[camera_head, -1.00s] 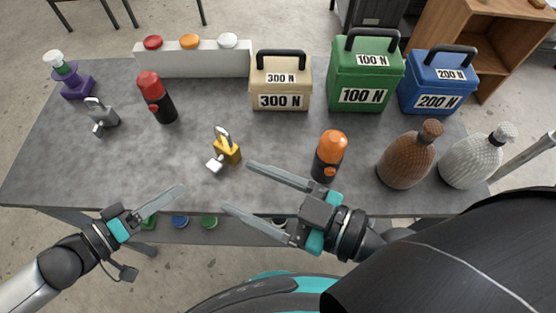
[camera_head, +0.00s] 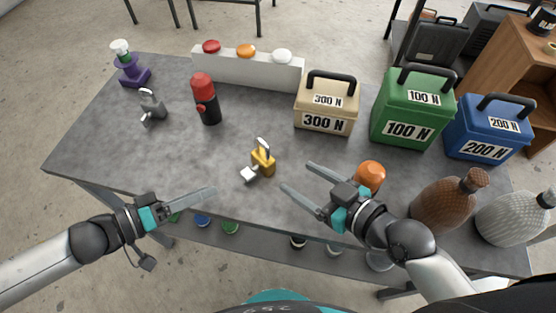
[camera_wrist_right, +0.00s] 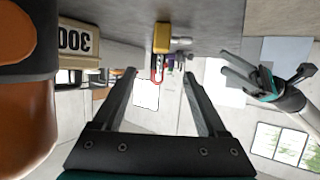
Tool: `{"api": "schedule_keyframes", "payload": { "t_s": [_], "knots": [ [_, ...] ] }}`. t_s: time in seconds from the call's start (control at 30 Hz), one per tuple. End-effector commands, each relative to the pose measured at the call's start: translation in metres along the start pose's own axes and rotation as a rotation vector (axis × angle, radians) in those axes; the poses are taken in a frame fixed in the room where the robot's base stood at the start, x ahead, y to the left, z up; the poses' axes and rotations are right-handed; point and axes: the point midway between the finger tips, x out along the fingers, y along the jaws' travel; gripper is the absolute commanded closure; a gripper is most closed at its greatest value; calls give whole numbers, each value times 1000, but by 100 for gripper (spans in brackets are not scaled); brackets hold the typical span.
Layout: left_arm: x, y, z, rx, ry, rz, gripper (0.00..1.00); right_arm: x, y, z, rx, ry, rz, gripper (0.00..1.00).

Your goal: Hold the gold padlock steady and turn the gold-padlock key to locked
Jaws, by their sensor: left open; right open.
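The gold padlock (camera_head: 263,159) stands on the grey table near its front edge, with its shackle up. Its key (camera_head: 250,174) with a pale head sticks out of the front left side. In the right wrist view the padlock (camera_wrist_right: 162,38) appears ahead, beyond the fingertips, with the key (camera_wrist_right: 181,40) beside it. My right gripper (camera_head: 296,177) is open and empty, to the right of the padlock and apart from it.
An orange-topped flashlight (camera_head: 370,177) stands close behind my right gripper. A red flashlight (camera_head: 206,101) and a grey padlock (camera_head: 152,106) are further left. Weight boxes, including a tan one (camera_head: 326,103), line the back right. Brown (camera_head: 448,203) and grey woven bottles stand at the right. The table around the gold padlock is clear.

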Motion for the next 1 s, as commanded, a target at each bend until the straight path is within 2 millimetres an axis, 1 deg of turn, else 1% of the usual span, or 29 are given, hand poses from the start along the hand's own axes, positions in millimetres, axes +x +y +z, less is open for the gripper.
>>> {"api": "schedule_keyframes", "payload": {
  "t_s": [0.03, 0.4, 0.6, 0.8, 1.0],
  "knots": [
    [0, 0, 0, 0, 0, 0, 50, 8, 0, -2, 2, 5, 0, 25],
    [0, 0, 0, 0, 0, 0, 50, 76, 0, -2, 2, 4, -1, 25],
    [0, 0, 0, 0, 0, 0, 50, 108, -1, -2, 2, 3, -1, 25],
    [0, 0, 0, 0, 0, 0, 50, 127, -1, -1, -1, 1, -1, 25],
    [0, 0, 0, 0, 0, 0, 50, 134, -1, -1, -1, 1, -2, 25]
  ]
}}
